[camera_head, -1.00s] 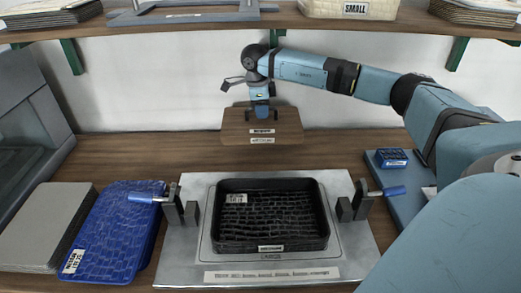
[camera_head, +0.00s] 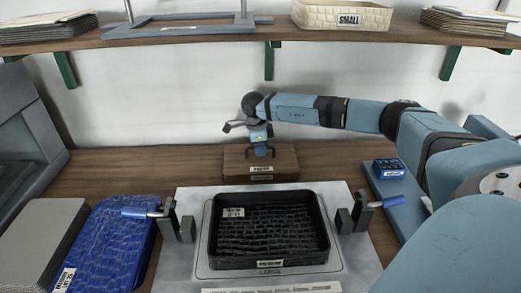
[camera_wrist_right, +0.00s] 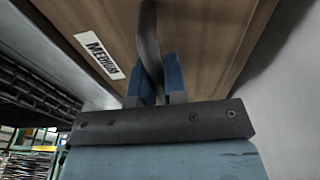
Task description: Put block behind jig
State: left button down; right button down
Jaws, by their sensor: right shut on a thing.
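The brown wooden block (camera_head: 285,163), with white labels on its front, is behind the jig (camera_head: 345,265) at the back of the bench. It looks level and at or just above the bench; I cannot tell if it touches. My right gripper (camera_head: 261,151) is above the block's middle. In the right wrist view my right gripper (camera_wrist_right: 155,85) is shut on a dark upright part of the block (camera_wrist_right: 195,30), beside a MEDIUM label. The jig is a silver plate with a clamp at each side and a black tray (camera_head: 268,262) on it. My left gripper is out of view.
A blue tray panel (camera_head: 105,240) and a grey stack (camera_head: 35,235) lie left of the jig. A small blue box (camera_head: 389,168) sits on a blue-grey board at right. A shelf (camera_head: 210,38) with trays runs above. Bare bench shows on either side of the block.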

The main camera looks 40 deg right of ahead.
jog(key=shift+r, duration=0.2)
jog(key=c, duration=1.5)
grip_release()
jog(key=shift+f, duration=0.2)
jog(key=o, duration=0.4)
jog(key=shift+c, duration=0.2)
notch_tip(320, 180, up, 12)
jog(key=a+p, duration=0.1)
jog(key=shift+w+r+p, duration=0.15)
jog(key=shift+w+p, duration=0.15)
jog(key=shift+w, duration=0.15)
jog(key=shift+a, duration=0.15)
